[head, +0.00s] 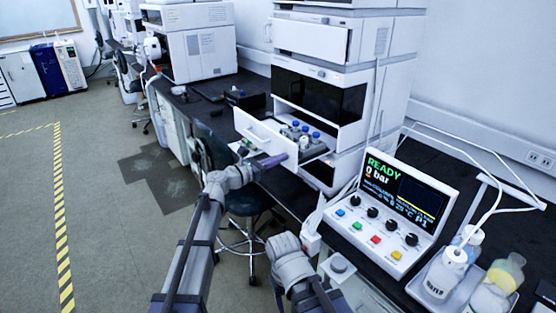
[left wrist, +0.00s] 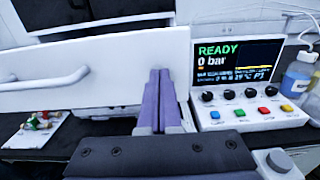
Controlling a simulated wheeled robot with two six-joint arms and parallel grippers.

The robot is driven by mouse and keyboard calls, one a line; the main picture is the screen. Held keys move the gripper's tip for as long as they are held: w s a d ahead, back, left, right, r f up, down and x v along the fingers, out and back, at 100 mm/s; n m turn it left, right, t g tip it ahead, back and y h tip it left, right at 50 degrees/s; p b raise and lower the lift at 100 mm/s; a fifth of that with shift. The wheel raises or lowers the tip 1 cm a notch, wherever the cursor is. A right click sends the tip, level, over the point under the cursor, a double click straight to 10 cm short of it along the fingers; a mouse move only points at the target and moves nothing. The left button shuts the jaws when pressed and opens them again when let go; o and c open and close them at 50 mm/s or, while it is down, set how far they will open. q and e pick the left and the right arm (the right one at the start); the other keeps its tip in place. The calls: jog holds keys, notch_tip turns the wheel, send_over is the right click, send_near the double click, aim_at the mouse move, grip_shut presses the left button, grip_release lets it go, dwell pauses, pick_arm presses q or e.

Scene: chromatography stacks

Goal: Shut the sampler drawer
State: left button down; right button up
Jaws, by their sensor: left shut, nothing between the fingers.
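The sampler drawer (head: 262,134) is pulled out of the white sampler module (head: 345,105), and its tray holds several blue-capped vials (head: 304,134). Its white front and bar handle (left wrist: 48,80) fill the left of the left wrist view. My left gripper (head: 275,160) has purple fingers pressed together and empty. They are at the right end of the drawer front, and in the left wrist view the fingers (left wrist: 160,88) overlap that end. I cannot tell whether they touch it. My right forearm (head: 290,262) shows low in the head view; its fingers cannot be made out.
A control box (head: 392,212) with a READY screen, knobs and coloured buttons stands right of the drawer. Bottles (head: 445,275) stand in a tray at the lower right. A stool (head: 248,201) is below the bench edge. The floor at left is free.

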aim_at(319, 141)
pick_arm(q)
jog(key=x, duration=1.9)
jog(key=shift+w+d, duration=0.2)
jog(key=shift+w, duration=0.1)
pick_arm(e)
jog(key=shift+a, duration=0.1)
pick_arm(q)
jog(key=shift+w+d+r, duration=0.1)
jog(key=shift+d, duration=0.05)
jog(key=v, duration=1.4)
jog(key=shift+s+a, duration=0.3)
pick_arm(e)
jog(key=shift+a, duration=0.4)
